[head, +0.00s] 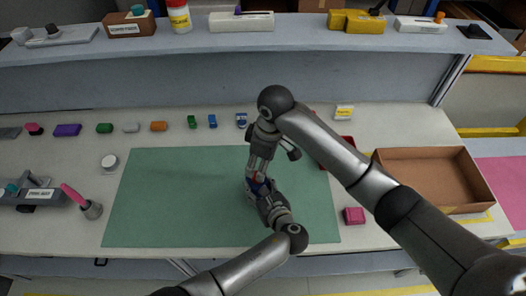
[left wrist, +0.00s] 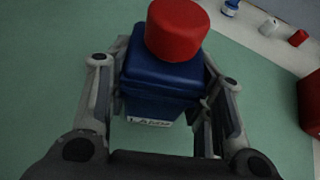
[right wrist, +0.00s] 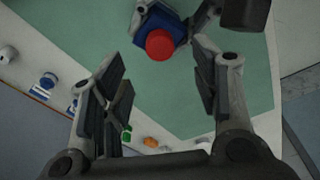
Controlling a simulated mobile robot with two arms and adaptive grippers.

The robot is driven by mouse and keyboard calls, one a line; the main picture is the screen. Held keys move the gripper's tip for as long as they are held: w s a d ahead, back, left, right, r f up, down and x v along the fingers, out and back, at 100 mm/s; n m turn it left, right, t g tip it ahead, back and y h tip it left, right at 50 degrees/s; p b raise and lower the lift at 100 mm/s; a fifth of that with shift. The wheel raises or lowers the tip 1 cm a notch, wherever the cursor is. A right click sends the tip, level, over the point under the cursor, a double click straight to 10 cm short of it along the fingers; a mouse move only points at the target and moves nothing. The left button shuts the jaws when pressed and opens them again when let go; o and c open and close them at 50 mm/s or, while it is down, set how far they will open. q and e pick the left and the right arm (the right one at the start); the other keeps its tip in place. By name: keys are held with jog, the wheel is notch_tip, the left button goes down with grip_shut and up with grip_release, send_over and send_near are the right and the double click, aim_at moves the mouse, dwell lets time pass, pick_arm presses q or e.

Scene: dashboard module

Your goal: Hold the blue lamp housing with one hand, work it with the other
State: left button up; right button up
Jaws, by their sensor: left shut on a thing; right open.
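The blue lamp housing (left wrist: 160,75) has a round red cap (left wrist: 177,28) on top and a white label on its side. My left gripper (left wrist: 158,92) is shut on it, one finger on each side. In the head view the housing (head: 262,187) is mostly hidden between the two grippers, over the right part of the green mat (head: 170,195). My right gripper (right wrist: 155,75) is open and empty. In the right wrist view the housing (right wrist: 160,24) and its red cap (right wrist: 160,44) lie beyond the open fingertips, apart from them.
A row of small coloured parts lies along the back of the table, including an orange one (head: 158,126). An open brown box (head: 435,205) and a magenta block (head: 353,216) are at the right. A shelf (head: 300,36) with labelled items runs behind. The mat's left part is clear.

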jog(key=f, duration=0.6)
jog(key=shift+w+a, duration=0.15)
jog(key=shift+a, duration=0.25)
jog(key=c, duration=1.1)
jog(key=shift+r, duration=0.2)
jog(key=shift+r, duration=2.9)
